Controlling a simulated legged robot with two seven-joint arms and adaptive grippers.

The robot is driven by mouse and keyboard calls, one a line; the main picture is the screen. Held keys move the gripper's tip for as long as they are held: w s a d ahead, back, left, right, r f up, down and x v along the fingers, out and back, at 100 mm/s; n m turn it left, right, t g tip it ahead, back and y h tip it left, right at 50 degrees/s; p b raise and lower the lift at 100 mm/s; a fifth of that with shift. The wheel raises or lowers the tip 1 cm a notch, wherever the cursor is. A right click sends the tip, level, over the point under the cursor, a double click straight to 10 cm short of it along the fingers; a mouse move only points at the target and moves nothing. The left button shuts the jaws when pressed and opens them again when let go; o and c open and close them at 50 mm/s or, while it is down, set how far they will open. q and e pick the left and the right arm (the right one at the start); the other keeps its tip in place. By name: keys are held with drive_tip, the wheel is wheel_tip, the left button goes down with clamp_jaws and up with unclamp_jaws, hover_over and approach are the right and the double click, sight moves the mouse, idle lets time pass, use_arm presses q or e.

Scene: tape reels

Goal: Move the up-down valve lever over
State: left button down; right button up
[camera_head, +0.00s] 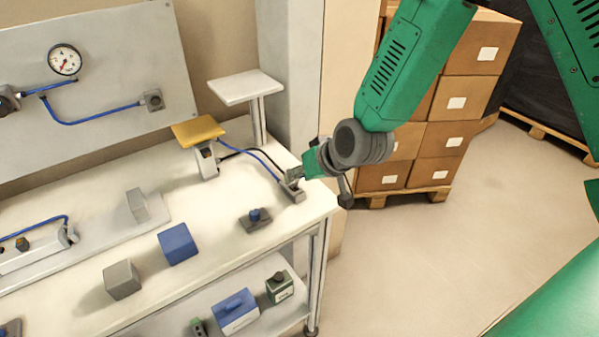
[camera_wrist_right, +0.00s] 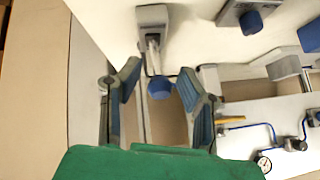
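The valve is a small grey block (camera_head: 293,193) at the right end of the bench, with a blue hose running to it. In the right wrist view the grey valve housing (camera_wrist_right: 152,18) is at the top, and its lever (camera_wrist_right: 154,58) points down to a blue knob (camera_wrist_right: 159,88). My right gripper (camera_head: 319,188) is at the valve and hides most of the lever in the head view. In the right wrist view my right gripper (camera_wrist_right: 160,92) is open, its two fingers apart on either side of the knob. Whether either touches it is unclear. My left gripper is not in view.
A block with a blue knob (camera_head: 255,217) stands near the valve. A yellow-topped post (camera_head: 198,131) and a white raised plate (camera_head: 245,87) are behind. Blue (camera_head: 178,244) and grey (camera_head: 122,279) cubes lie on the bench. Stacked cartons (camera_head: 471,90) stand beyond; floor at right is clear.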

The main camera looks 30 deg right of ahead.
drive_tip(key=shift+w+r, duration=0.1)
drive_tip(key=shift+r, duration=0.1)
drive_tip(key=shift+d+r, duration=0.15)
drive_tip(key=shift+r, duration=0.05)
drive_tip(key=v, duration=1.1)
drive_tip(key=shift+s, duration=0.25)
drive_tip(key=s+f+g+h+b, duration=0.1)
drive_tip(key=s+f+g+b, duration=0.2)
drive_tip(key=f, duration=0.8)
drive_tip(key=s+f+g+h+b, duration=0.15)
drive_tip(key=s+f, duration=0.35)
drive_tip(key=f, duration=0.6)
drive_tip(key=s+a+f+n+g+b, duration=0.1)
drive_tip(key=s+f+n+g+b, duration=0.1)
drive_tip(key=s+f, duration=1.2)
drive_tip(key=shift+a+f+g+b, duration=0.25)
drive_tip(key=shift+g+b, duration=0.2)
drive_tip(key=shift+b, duration=0.5)
